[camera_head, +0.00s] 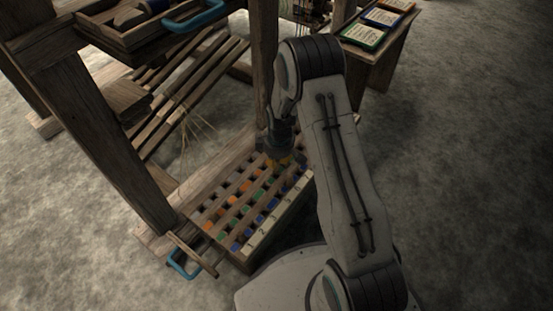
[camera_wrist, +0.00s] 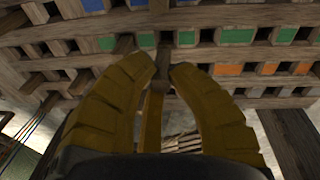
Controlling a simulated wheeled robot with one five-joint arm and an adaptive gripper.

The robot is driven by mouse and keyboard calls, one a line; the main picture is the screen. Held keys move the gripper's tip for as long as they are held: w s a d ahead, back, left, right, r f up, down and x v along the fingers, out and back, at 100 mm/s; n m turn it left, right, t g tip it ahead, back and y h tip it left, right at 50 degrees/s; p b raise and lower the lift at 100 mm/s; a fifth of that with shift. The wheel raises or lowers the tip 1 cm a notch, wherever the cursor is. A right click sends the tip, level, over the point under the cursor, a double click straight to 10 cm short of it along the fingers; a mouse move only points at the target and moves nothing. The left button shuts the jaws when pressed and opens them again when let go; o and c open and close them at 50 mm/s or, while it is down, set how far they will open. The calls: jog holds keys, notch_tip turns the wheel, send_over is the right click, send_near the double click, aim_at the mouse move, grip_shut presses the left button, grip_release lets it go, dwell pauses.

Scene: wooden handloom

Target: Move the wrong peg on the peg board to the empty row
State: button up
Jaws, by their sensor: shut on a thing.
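The wooden peg board (camera_head: 262,229) lies low on the floor side of the loom, with rows of orange, green and blue pegs and dark empty holes. I cannot tell whether the peg's end is in a hole. Orange pegs (camera_wrist: 228,70) show to the right, blue pegs (camera_wrist: 95,5) at the top.
A wooden loom post (camera_head: 120,165) stands left of the board. A blue handle (camera_head: 183,264) sticks out at the board's near left end. A wooden tray (camera_head: 115,35) is above at the upper left. A stand with coloured cards (camera_head: 375,45) is at the back right. Floor at right is clear.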

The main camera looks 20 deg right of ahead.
jog(key=shift+f, duration=0.15)
jog(key=shift+f+b, duration=1.75)
jog(key=shift+f, duration=0.4)
jog(key=o, duration=0.8)
notch_tip(320, 180, up, 12)
jog(key=s, duration=0.2)
